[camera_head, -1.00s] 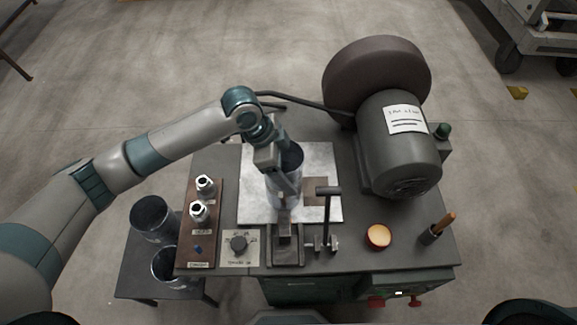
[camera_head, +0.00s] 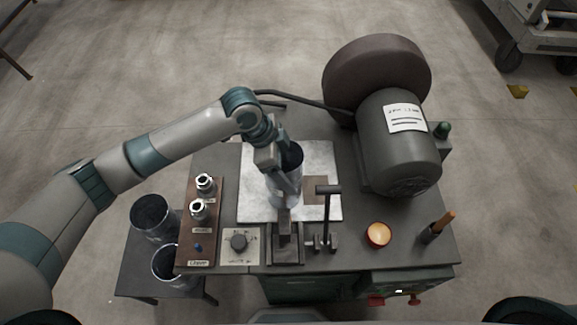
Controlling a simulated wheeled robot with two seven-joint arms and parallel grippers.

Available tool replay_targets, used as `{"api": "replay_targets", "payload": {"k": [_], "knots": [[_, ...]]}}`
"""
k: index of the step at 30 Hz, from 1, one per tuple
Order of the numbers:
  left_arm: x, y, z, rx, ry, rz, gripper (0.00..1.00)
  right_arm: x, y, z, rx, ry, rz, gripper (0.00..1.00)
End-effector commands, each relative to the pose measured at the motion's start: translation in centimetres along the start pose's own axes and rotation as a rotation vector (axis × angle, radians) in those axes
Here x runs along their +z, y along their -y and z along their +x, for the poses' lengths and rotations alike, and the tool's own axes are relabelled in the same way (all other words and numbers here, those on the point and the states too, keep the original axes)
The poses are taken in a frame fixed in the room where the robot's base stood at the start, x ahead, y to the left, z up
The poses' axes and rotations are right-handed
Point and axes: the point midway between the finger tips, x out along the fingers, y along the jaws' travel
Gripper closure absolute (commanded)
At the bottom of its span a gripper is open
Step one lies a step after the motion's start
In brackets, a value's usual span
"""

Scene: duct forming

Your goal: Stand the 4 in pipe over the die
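A shiny metal pipe (camera_head: 292,163) stands roughly upright over the middle of the light metal plate on the bench, its dark open top facing up. My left gripper (camera_head: 272,172) is at the pipe's left wall, near its upper part, and appears closed on it; the fingertips are partly hidden. The die is not clearly visible; the pipe and gripper cover that spot. A paler round base (camera_head: 285,198) shows at the pipe's lower end, and I cannot tell whether it is the die. My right gripper is not in view.
A large grey motor (camera_head: 398,150) with a dark round housing stands at the right. A lever (camera_head: 328,215) rises just in front of the plate. A board with two fittings (camera_head: 203,210) lies left. An orange-lit cup (camera_head: 378,234) sits front right.

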Motion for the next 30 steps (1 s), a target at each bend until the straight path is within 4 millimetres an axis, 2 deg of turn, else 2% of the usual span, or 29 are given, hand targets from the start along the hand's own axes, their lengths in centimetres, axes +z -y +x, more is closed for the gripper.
{"api": "replay_targets", "payload": {"k": [1, 3, 4, 14, 20, 26, 30], "knots": [[0.0, 0.0, 0.1, 0.0, 0.0, 0.0, 0.22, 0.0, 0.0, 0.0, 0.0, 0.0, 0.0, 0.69], [0.0, 0.0, 0.1, 0.0, 0.0, 0.0, 0.06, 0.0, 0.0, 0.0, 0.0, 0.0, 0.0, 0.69], [0.0, 0.0, 0.1, 0.0, 0.0, 0.0, 0.03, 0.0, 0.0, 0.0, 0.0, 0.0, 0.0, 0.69], [0.1, 0.0, 0.1, 0.001, 0.001, 0.0, 0.03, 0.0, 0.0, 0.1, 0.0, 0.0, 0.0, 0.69], [0.1, 0.0, -0.9, 0.0, 0.001, 0.001, 0.03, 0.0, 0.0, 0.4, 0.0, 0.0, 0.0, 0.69], [0.1, 0.1, -3.6, -0.002, 0.0, 0.002, 0.03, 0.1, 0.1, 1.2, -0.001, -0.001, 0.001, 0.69], [0.1, 0.1, -6.2, -0.004, 0.0, 0.002, 0.03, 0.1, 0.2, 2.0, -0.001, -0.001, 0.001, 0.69]]}}
